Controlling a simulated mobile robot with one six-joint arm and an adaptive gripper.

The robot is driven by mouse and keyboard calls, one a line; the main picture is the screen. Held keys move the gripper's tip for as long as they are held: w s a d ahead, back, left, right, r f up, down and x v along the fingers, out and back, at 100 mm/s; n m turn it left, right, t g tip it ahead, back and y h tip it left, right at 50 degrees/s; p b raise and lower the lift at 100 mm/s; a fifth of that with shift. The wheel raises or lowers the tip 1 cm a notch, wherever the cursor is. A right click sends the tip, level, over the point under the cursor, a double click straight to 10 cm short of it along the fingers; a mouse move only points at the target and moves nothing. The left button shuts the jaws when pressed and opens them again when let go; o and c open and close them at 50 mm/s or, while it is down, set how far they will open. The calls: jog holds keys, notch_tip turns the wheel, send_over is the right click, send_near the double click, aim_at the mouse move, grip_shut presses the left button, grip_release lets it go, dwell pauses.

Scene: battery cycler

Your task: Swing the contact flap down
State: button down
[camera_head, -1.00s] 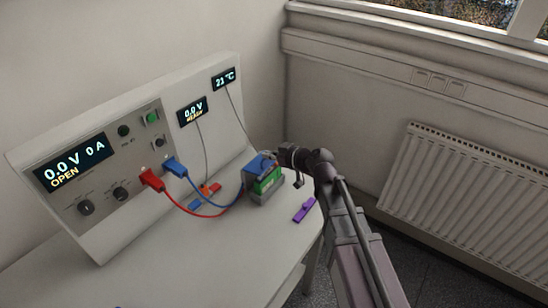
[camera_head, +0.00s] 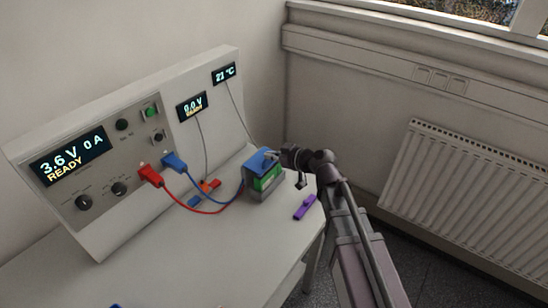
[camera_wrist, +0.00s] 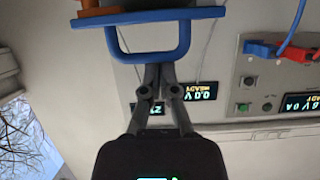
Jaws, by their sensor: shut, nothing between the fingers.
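The blue contact flap (camera_head: 261,160) lies over the top of the green battery cell (camera_head: 267,181), which sits in a grey holder (camera_head: 265,194) at the table's right end. In the wrist view the flap's blue loop handle (camera_wrist: 150,58) hangs near my fingertips. My gripper (camera_head: 279,155) is shut with nothing in it, right beside the flap on its right. In the wrist view my gripper (camera_wrist: 168,68) has its fingertips at the loop's lower bar; whether they touch it I cannot tell.
The cycler panel (camera_head: 68,158) reads 3.6 V, 0 A, READY. Red (camera_head: 196,210) and blue (camera_head: 211,205) leads run from it to the holder. A purple clip-like piece (camera_head: 304,207) lies on the table near my arm. A radiator (camera_head: 462,185) stands at the right.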

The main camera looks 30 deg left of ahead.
jog(key=shift+s+d+f, duration=0.1)
jog(key=shift+d+f, duration=0.05)
notch_tip(320, 180, up, 4)
jog(key=p, duration=0.4)
send_over(270, 165)
jog(key=shift+r, duration=0.2)
jog(key=s+d+f+b, duration=0.1)
jog(key=s+d, duration=0.1)
jog(key=d, duration=0.7)
jog(key=shift+d+f, duration=0.25)
jog(key=shift+f, duration=0.1)
